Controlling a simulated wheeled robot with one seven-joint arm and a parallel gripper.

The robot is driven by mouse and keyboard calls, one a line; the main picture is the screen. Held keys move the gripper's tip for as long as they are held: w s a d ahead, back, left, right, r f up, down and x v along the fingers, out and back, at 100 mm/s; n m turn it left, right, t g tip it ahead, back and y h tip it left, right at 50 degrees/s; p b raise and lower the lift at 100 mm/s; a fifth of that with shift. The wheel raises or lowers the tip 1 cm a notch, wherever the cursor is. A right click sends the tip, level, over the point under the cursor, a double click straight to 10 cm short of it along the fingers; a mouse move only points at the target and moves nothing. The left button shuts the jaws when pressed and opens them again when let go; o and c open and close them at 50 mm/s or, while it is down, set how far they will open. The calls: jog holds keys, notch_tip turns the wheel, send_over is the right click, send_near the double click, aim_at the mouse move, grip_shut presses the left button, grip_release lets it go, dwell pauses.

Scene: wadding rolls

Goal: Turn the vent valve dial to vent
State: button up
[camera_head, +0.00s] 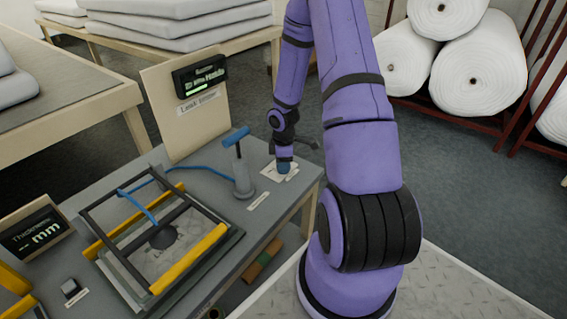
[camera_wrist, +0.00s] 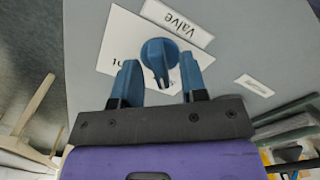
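The vent valve dial (camera_wrist: 160,53) is a round blue knob with a raised grip bar, on a white plate (camera_wrist: 112,45). A "Valve" label (camera_wrist: 176,22) lies beside it. In the wrist view my gripper (camera_wrist: 160,77) is open, with one blue finger on each side of the dial's bar. I cannot tell whether the fingers touch it. A few letters show at the plate's left; the rest of its marking is hidden. In the head view my gripper (camera_head: 284,167) is over the white plate (camera_head: 277,175) at the bench's right end and hides the dial.
On the grey bench (camera_head: 209,189), a blue-handled pump (camera_head: 242,172) stands just left of my gripper. A black-and-yellow frame (camera_head: 157,236) with a blue hose lies further left. A "Leak" display board (camera_head: 185,105) stands behind. White rolls (camera_head: 478,65) sit on a rack at right.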

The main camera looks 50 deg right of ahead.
jog(key=shift+c, duration=0.2)
grip_shut()
jog(key=shift+m, duration=0.3)
jog(key=m, duration=0.3)
jog(key=shift+m, duration=0.3)
jog(key=m, duration=0.3)
jog(key=shift+m, duration=0.3)
jog(key=m, duration=0.4)
jog(key=shift+m, duration=2)
